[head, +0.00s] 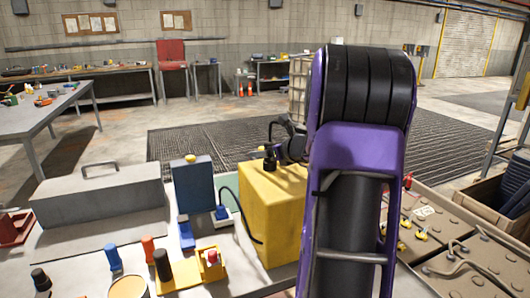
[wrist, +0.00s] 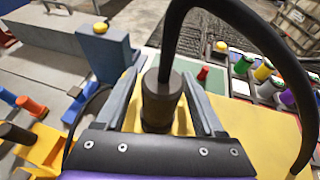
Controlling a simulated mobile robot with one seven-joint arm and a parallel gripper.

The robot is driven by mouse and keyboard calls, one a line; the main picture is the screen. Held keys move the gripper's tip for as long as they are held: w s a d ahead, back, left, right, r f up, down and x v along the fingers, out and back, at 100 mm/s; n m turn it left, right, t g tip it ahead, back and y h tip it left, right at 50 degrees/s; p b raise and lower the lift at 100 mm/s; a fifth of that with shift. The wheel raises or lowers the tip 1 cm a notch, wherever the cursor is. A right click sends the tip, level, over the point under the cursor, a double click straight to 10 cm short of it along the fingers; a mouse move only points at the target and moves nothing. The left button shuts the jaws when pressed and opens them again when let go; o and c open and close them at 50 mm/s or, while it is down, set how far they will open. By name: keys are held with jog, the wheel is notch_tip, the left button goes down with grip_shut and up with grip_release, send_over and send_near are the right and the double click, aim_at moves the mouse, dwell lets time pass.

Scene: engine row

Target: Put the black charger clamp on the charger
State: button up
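The black charger clamp (wrist: 162,103) is a dark cylinder between the fingers of my gripper (wrist: 163,75) in the wrist view. A thick black cable arches from its top to the right. Narrow strips of yellow show on both sides of the clamp, and I cannot tell whether the fingers touch it. In the head view the clamp (head: 270,160) is upright at the top of a large yellow box (head: 272,212), apparently the charger, with my gripper (head: 262,153) around it. Whether the clamp rests on the box or is just above it is unclear.
A blue box (head: 194,187) with a yellow knob stands left of the yellow box. A blue-and-white connector (head: 222,214) with a black cable lies between them. A long grey case (head: 100,193) is at left. Battery-like blocks (head: 475,265) lie at right. My arm hides part of the scene.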

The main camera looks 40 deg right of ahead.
jog(key=shift+r, duration=0.25)
jog(key=v, duration=1.2)
jog(key=shift+p, duration=0.3)
